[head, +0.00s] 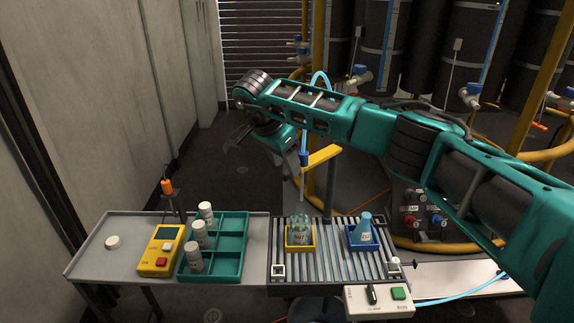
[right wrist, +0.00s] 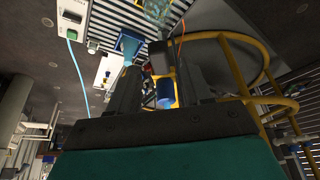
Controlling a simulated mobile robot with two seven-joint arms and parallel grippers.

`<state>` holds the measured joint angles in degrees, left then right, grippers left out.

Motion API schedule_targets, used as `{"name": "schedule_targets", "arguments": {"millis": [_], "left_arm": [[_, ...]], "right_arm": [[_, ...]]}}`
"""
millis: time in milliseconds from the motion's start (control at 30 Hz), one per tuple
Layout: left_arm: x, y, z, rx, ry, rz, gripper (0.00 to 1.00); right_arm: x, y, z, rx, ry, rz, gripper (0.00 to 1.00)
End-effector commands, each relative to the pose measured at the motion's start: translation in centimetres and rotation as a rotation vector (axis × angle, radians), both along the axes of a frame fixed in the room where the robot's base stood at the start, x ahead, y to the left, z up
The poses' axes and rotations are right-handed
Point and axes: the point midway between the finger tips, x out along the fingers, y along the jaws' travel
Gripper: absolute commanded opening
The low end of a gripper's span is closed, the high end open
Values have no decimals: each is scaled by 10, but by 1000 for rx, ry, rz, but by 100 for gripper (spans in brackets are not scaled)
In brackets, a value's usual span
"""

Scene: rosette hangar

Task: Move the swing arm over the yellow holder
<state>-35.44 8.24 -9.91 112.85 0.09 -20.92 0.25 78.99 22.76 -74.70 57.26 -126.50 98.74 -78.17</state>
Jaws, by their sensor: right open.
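The swing arm (head: 322,156) is a yellow bar with a blue-collared nozzle (head: 303,158) at its left end, fed by a light blue hose. In the head view the nozzle tip lines up above the yellow holder (head: 289,244), which holds a clear glass flask (head: 301,230). My right gripper (head: 293,166) is close to the nozzle, on its left. In the right wrist view the open right gripper (right wrist: 160,76) has the blue nozzle collar (right wrist: 165,93) between its fingers in the picture; contact is unclear. My left gripper is not in view.
A blue holder (head: 377,246) with a blue flask (head: 363,231) stands right of the yellow one on the slatted rack. A control box (head: 380,301) is at its front. A teal tray (head: 231,262) with white bottles and a yellow meter (head: 161,250) are at left.

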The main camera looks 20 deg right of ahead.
Motion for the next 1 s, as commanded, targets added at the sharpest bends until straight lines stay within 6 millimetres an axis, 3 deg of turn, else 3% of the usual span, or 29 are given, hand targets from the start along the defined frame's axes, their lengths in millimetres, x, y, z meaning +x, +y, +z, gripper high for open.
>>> {"name": "schedule_targets", "arguments": {"millis": [300,500,1000], "left_arm": [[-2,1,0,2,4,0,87],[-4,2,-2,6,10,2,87],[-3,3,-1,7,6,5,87]], "right_arm": [[-8,26,68,-1,-5,1,49],[-12,36,93,-1,-4,0,49],[-13,39,100,-1,-1,-1,49]]}}
